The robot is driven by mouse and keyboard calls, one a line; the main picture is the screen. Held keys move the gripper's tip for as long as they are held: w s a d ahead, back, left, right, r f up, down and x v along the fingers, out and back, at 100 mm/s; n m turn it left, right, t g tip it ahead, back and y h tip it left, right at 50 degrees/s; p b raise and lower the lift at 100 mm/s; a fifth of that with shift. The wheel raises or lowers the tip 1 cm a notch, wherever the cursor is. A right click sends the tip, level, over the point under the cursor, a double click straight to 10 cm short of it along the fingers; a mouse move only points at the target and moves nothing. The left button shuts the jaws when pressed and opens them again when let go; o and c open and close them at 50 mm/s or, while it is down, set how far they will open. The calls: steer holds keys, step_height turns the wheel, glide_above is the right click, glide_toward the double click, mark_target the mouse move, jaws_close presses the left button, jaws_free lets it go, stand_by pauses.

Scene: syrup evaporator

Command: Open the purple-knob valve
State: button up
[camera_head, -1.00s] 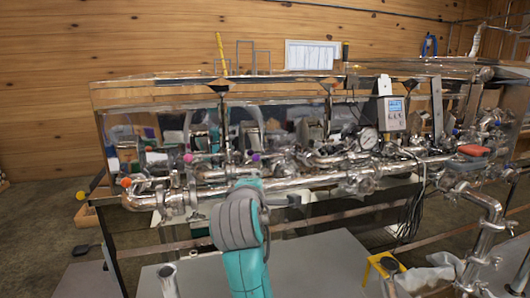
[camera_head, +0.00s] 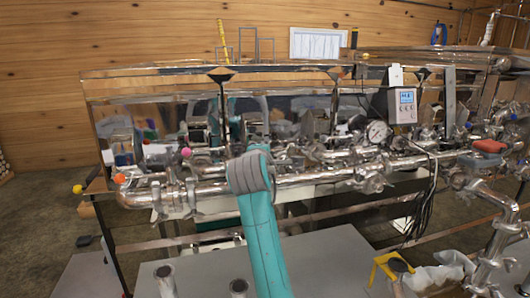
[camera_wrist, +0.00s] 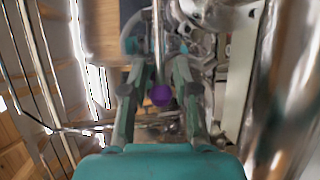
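The purple knob (camera_wrist: 160,95) shows in the wrist view as a small round ball at the end of a thin metal rod. It lies between the two fingers of my gripper (camera_wrist: 159,72), with space visible on each side. The gripper is open; I cannot tell how far the knob is from the fingers in depth. In the head view the purple knob and my gripper are both hidden behind my teal and grey arm, which reaches up to the front pipe (camera_head: 210,188) of the evaporator.
A pink knob (camera_head: 186,152), an orange knob (camera_head: 120,179) and a yellow knob (camera_head: 77,189) sit to the left. A gauge (camera_head: 378,132), a grey display box (camera_head: 402,105) and a red-handled part (camera_head: 489,146) are to the right. Pipes crowd around my gripper.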

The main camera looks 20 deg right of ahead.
steer(key=shift+w+d+f, duration=0.1)
steer(key=shift+w+d, duration=0.1)
steer(key=shift+w, duration=0.25)
jaws_close()
